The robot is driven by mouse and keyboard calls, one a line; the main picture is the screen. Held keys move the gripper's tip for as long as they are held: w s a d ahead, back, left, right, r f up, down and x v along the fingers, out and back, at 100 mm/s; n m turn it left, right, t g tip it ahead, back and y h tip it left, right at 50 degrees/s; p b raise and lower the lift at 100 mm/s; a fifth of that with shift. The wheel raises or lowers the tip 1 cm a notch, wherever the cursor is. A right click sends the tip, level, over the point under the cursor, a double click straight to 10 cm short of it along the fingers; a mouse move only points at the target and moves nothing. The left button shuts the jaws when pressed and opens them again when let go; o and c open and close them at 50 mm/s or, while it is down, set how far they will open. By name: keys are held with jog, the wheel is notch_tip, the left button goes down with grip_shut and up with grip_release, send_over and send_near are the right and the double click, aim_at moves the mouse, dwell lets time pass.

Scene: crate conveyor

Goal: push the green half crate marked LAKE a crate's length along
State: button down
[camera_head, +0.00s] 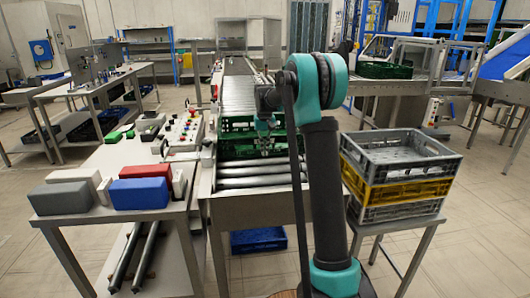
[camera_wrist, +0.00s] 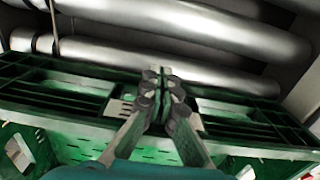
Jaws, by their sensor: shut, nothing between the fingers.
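A green crate (camera_head: 232,150) sits on the roller conveyor in the head view, partly hidden behind my arm. Its slotted green rim and walls also fill the lower part of the wrist view (camera_wrist: 70,88). No LAKE marking is legible in either view. My gripper (camera_head: 266,150) is at the crate in the head view. In the wrist view my gripper (camera_wrist: 163,78) is shut and empty, with its fingertips over the crate's rim. I cannot tell whether they touch it.
Bare rollers (camera_head: 258,181) lie at the near end of the conveyor. A bench with a red box (camera_head: 138,170), a blue box (camera_head: 139,194) and a control panel (camera_head: 184,133) stands left. Stacked grey and yellow crates (camera_head: 398,192) stand right. A blue crate (camera_head: 258,239) is under the conveyor.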

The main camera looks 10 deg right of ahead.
jog(key=w, duration=1.3)
jog(key=shift+w, duration=0.25)
